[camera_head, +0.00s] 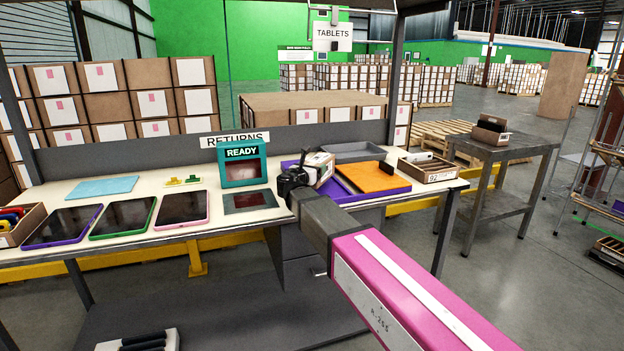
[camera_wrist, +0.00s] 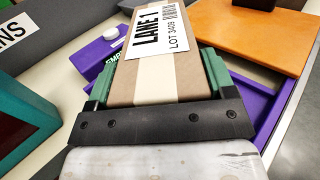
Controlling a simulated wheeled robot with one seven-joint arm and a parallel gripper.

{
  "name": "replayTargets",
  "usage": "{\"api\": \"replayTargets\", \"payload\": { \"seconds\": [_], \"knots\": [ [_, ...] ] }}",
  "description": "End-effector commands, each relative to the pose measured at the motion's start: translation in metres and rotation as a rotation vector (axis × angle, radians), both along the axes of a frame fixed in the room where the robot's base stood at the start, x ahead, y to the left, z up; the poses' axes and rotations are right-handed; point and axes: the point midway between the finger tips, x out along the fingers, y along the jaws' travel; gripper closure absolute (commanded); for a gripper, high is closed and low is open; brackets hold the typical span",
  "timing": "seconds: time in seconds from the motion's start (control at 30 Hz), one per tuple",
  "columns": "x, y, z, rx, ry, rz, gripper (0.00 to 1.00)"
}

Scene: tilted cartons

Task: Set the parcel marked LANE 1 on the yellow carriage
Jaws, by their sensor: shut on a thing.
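I cannot pick out a yellow carriage for sure; small yellow pieces (camera_head: 174,181) lie farther left.
A teal READY box (camera_head: 242,163) stands just left of my gripper. Several tablets (camera_head: 125,215) lie along the bench's left front. A grey tray (camera_head: 352,152) and an open carton (camera_head: 428,171) are on the right. A side table (camera_head: 505,150) stands beyond.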

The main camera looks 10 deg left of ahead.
Motion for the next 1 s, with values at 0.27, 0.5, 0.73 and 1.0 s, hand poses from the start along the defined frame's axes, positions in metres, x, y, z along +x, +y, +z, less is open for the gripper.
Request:
{"api": "replayTargets", "payload": {
  "seconds": [0.27, 0.5, 0.73, 1.0],
  "knots": [
    [-0.001, 0.000, -0.033, -0.002, 0.000, 0.000, 0.58],
    [-0.001, 0.000, -0.036, 0.000, -0.001, 0.000, 0.58],
    [-0.001, 0.000, -0.039, 0.000, 0.000, 0.000, 0.14],
    [-0.001, 0.000, -0.039, 0.000, 0.000, 0.000, 0.00]
  ]
}}
